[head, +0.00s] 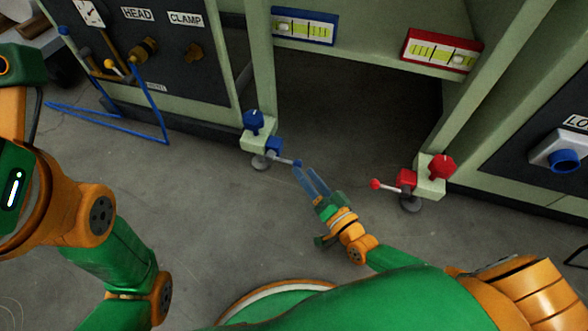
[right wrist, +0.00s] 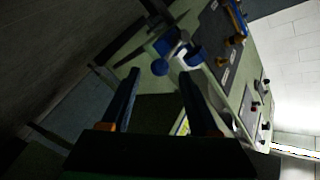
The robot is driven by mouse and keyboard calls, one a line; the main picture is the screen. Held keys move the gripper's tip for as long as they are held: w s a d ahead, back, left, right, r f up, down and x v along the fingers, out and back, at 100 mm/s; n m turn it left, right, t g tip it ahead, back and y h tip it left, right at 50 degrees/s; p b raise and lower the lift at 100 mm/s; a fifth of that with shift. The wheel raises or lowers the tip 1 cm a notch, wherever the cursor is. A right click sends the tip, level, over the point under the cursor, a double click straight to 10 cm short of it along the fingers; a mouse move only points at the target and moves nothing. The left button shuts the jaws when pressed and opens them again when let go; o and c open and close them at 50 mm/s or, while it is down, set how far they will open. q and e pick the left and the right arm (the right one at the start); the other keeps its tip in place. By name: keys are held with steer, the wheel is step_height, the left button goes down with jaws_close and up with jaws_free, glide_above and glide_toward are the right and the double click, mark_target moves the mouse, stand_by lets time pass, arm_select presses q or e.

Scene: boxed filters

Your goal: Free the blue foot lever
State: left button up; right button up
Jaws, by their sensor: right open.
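The blue foot lever is a short grey rod with a blue ball end (head: 298,163), sticking out to the right from a blue block (head: 273,146) at the foot of the left leg. My right gripper (head: 303,171) is open and empty, its two long fingers pointing at the ball from the near side. In the right wrist view the ball (right wrist: 160,67) shows between and just beyond the open fingertips (right wrist: 159,73); I cannot tell whether they touch it. My left arm shows at the left, but its gripper is out of view.
A blue knob (head: 253,122) sits above the lever's block. A red lever (head: 376,184) and red knob (head: 441,166) are on the right leg. Blue (head: 304,26) and red (head: 441,50) gauges are above. A blue tube frame (head: 108,122) lies left. The floor between the legs is clear.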

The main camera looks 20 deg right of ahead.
mark_target(300, 167)
steer(key=b+x, duration=0.1)
steer(key=x, duration=0.3)
steer(key=shift+w+f+b, duration=0.1)
steer(key=shift+w+b, duration=0.1)
steer(key=shift+b, duration=0.1)
steer(key=shift+w+a, duration=0.1)
steer(key=shift+w, duration=0.1)
jaws_close()
stand_by(0.9)
